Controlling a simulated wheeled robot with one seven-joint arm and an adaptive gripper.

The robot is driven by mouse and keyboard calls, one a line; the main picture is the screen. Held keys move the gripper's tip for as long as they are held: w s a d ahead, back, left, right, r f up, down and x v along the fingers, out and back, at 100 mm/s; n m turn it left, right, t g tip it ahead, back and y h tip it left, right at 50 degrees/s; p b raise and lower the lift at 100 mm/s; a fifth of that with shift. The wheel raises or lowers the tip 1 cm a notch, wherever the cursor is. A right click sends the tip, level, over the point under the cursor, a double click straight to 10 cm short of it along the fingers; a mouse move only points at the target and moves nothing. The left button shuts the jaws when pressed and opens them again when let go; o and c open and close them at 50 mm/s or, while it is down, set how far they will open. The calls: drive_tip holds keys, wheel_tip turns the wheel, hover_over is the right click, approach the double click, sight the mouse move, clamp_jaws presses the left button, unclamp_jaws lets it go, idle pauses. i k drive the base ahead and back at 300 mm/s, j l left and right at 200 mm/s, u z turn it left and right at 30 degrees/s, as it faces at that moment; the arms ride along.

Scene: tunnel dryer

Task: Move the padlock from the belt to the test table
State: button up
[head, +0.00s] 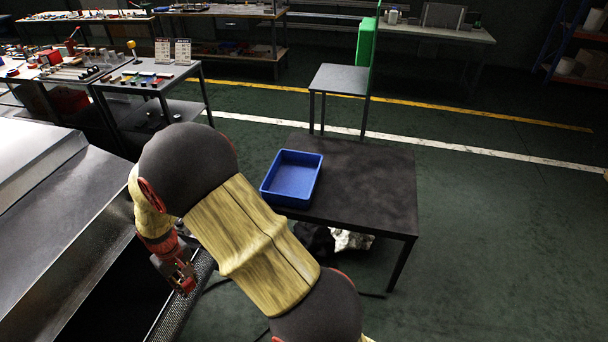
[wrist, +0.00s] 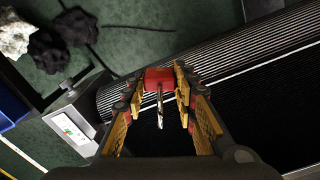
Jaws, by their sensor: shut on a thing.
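A red padlock (wrist: 160,75) with a metal shackle sits between the fingertips of my gripper (wrist: 161,80) in the wrist view. The fingers are shut on its red body, and the shackle points back toward the camera. In the head view my gripper (head: 183,283) is at lower left, over the near edge of the dark belt (head: 108,298). The belt (wrist: 255,110) lies beneath it in the wrist view; I cannot tell the exact gap. A dark table (head: 375,185) stands right of the belt, and no label shows whether it is the test table.
A blue tray (head: 291,178) sits at the dark table's left end; the rest of its top is clear. Dark and white lumps (head: 350,240) lie beneath it. A small control box (wrist: 70,128) is beside the belt. A cluttered bench (head: 150,78) stands at the back left.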

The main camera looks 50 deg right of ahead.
sight(301, 143)
drive_tip(key=i+l+z, duration=0.1)
drive_tip(key=z, duration=0.25)
drive_tip(key=i+l+z, duration=0.15)
drive_tip(key=z, duration=0.2)
drive_tip(key=i+z, duration=0.15)
drive_tip(key=z, duration=0.2)
drive_tip(key=i+l, duration=0.15)
drive_tip(key=i, duration=0.4)
drive_tip(key=i+l, duration=0.15)
drive_tip(key=i, duration=0.35)
drive_tip(key=i+l, duration=0.15)
drive_tip(key=i, duration=0.4)
